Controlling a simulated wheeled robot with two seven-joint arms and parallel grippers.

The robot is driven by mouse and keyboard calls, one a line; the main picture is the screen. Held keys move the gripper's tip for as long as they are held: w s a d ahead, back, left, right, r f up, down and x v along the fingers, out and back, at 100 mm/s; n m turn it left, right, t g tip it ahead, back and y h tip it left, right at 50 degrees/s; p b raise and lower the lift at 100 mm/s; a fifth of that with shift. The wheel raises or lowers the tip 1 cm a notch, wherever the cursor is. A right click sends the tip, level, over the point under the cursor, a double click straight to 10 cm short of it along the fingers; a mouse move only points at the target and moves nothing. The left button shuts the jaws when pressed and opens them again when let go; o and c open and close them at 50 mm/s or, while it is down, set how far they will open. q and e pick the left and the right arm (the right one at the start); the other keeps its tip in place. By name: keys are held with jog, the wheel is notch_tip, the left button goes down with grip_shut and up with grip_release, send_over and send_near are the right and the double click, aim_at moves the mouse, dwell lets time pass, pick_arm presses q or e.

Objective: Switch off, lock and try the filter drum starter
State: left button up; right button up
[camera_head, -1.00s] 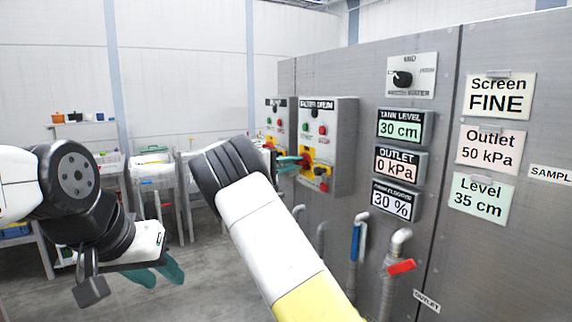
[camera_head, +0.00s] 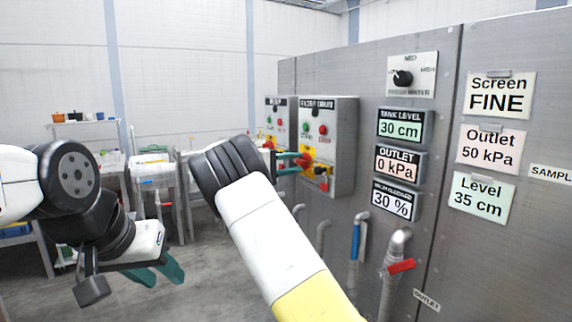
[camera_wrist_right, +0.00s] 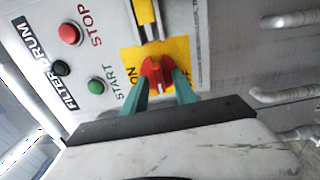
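The filter drum starter (camera_head: 343,118) is a grey box on the steel wall, labelled FILTER DRUM. In the right wrist view its red rotary switch (camera_wrist_right: 155,72) sits on a yellow plate beside the word ON, below a yellow-edged slot. The red STOP button (camera_wrist_right: 69,33) and green START button (camera_wrist_right: 96,86) show to the left. My right gripper (camera_wrist_right: 160,88) has its teal fingers on either side of the red switch, seemingly closed on it; it also shows in the head view (camera_head: 290,163). My left gripper (camera_head: 160,274) hangs at lower left, fingers apart and empty.
A second starter box (camera_head: 277,122) stands left of the filter drum one. Gauges, including the tank level display (camera_head: 400,125), and a red-handled valve (camera_head: 402,266) are on the wall to the right. Benches (camera_head: 153,170) stand at the back left; the floor between is clear.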

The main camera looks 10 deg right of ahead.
jog(key=v, duration=0.7)
jog(key=shift+s+a, duration=0.15)
jog(key=shift+a, duration=0.2)
